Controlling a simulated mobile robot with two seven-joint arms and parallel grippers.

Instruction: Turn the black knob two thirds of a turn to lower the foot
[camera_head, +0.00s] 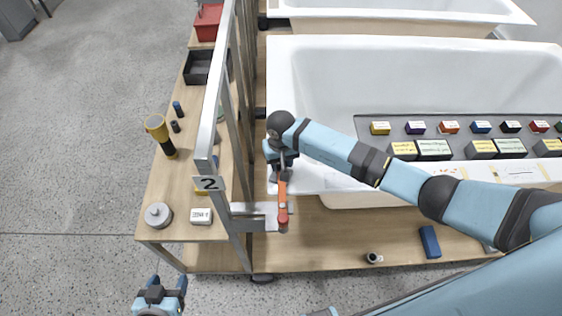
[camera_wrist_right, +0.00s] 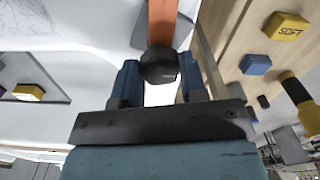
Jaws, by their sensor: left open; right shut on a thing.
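The black knob (camera_wrist_right: 159,65) sits between the two fingers of my right gripper (camera_wrist_right: 158,84) in the right wrist view, with an orange bar (camera_wrist_right: 161,22) running up behind it. My right gripper is shut on the knob. In the head view this gripper (camera_head: 281,160) is over the near left corner of the bathtub shell (camera_head: 275,100), at the upper end of the orange bar (camera_head: 283,205). There the gripper largely hides the knob. I cannot tell which part is the foot. My left gripper (camera_head: 160,294) is open and empty at the bottom left, over the floor.
A grey upright frame (camera_head: 212,110) marked 2 stands left of the tub. The wooden side bench (camera_head: 180,200) holds a yellow torch (camera_head: 158,132), a round metal tin (camera_head: 158,214) and a white box (camera_head: 201,216). A dark tray (camera_head: 372,130) with several coloured blocks lies across the tub.

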